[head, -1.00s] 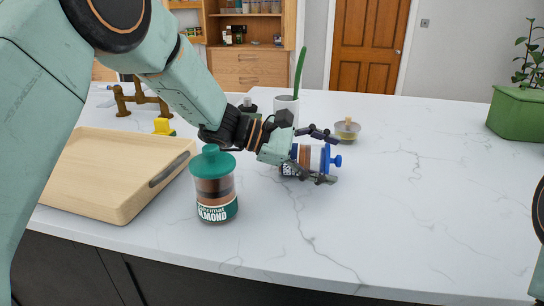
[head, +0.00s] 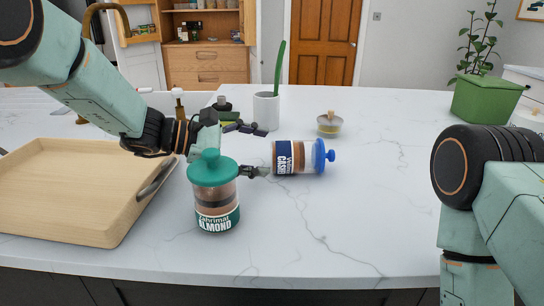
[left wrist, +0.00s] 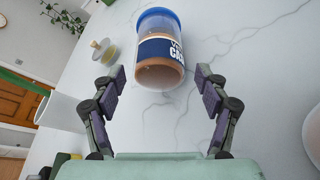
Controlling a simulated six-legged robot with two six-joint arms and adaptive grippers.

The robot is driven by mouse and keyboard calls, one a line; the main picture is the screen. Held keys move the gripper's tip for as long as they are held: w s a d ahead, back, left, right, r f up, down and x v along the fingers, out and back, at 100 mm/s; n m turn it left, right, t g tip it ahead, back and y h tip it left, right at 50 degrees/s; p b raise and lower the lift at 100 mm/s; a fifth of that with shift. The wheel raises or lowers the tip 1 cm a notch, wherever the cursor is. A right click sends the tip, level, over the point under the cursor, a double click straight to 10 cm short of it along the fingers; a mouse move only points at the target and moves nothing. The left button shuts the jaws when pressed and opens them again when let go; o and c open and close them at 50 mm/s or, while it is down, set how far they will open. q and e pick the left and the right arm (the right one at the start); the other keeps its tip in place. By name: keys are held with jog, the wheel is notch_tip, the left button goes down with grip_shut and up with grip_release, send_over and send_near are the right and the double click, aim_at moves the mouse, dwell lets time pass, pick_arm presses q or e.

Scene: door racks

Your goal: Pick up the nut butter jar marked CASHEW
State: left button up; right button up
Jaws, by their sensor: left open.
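The CASHEW jar (head: 292,157) lies on its side on the white marble counter, its blue lid pointing right and its dark blue label partly readable. In the left wrist view the jar (left wrist: 160,65) lies ahead, base towards me. My left gripper (head: 264,150) is open and empty just left of the jar's base, fingers spread to either side of its line. In the left wrist view the tips of my left gripper (left wrist: 160,76) appear either side of the base. A green-lidded ALMOND jar (head: 214,190) stands upright in front of my left gripper, hiding part of it.
A wooden tray (head: 70,185) lies at left. A white pot (head: 265,110) with a green stem and a small glass jar (head: 330,125) stand behind. My right arm shows at the right edge. The counter right of the CASHEW jar is clear.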

aim_at(292, 154)
pick_arm(q)
jog(key=x, duration=0.3)
jog(key=b+x, duration=0.1)
jog(key=x, duration=0.2)
jog(key=shift+s+d+r, duration=0.1)
jog(key=shift+d+r, duration=0.1)
jog(key=shift+d, duration=0.05)
jog(key=shift+w+d+f, duration=0.3)
jog(key=shift+d, duration=0.65)
jog(key=shift+a, duration=0.35)
jog(key=c, duration=0.4)
jog(key=shift+d, duration=0.2)
jog(key=c, duration=0.4)
jog(key=shift+w+a, duration=0.1)
jog(key=shift+a, duration=0.05)
jog(key=c, duration=0.3)
pick_arm(e)
jog(key=shift+d+f, duration=0.5)
jog(key=shift+f, duration=0.4)
